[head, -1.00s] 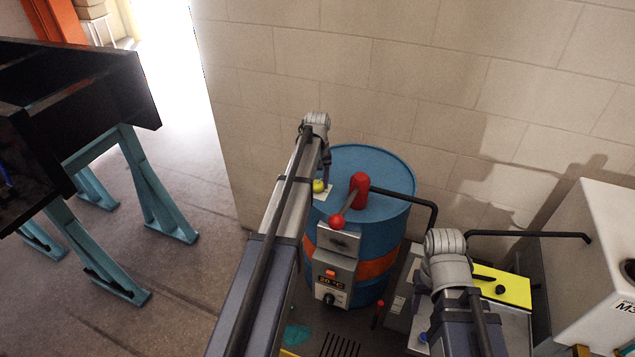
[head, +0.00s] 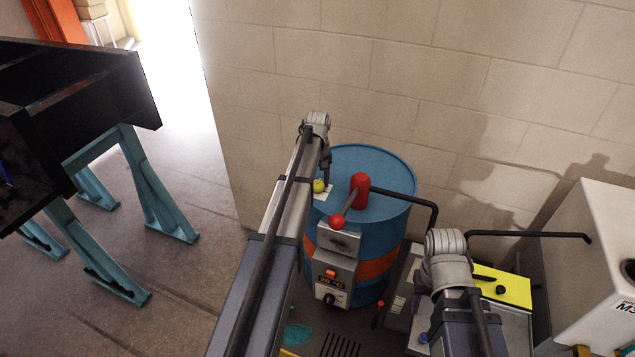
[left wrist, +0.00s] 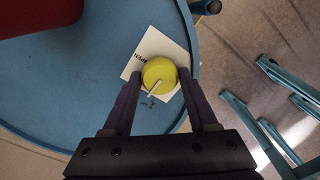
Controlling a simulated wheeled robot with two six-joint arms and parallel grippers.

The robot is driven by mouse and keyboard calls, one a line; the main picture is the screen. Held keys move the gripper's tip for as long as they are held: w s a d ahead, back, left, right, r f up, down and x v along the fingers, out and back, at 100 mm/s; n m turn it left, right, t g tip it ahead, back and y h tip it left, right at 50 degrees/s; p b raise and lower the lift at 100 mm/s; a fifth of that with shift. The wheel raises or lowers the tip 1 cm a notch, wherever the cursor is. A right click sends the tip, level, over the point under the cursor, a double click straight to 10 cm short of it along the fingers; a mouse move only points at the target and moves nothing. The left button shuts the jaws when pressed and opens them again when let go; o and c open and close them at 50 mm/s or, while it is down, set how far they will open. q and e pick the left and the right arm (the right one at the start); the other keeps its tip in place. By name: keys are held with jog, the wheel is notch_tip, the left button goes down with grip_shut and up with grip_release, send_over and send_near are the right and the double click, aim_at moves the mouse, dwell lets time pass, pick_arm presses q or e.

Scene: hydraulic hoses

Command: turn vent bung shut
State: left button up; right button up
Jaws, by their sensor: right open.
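The yellow vent bung (head: 319,186) sits on a white label plate (left wrist: 146,49) at the left edge of the blue drum's top (head: 378,207). In the left wrist view the round bung (left wrist: 159,72) carries a pale pointer bar that points down-left, towards small dark lettering I cannot read. More lettering is at the plate's upper left. My left gripper (left wrist: 161,73) is open, with one finger on each side of the bung and a small gap visible at least on the left. My right gripper (head: 424,303) is low beside the drum, mostly hidden by its own wrist.
A red cylinder (head: 360,188) and a red-knobbed lever (head: 338,221) stand on the drum top close to the bung. A dark pipe (head: 420,199) leaves the drum rightward. A heater box (head: 334,278) is on the drum's front. A yellow panel (head: 502,288) is at right.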

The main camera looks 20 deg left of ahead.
aim_at(317, 183)
pick_arm(q)
jog(key=o, duration=0.3)
jog(key=shift+o, duration=0.2)
jog(key=shift+r, duration=0.1)
notch_tip(317, 183, up, 8)
jog(key=p, duration=0.8)
jog(key=shift+f, duration=0.2)
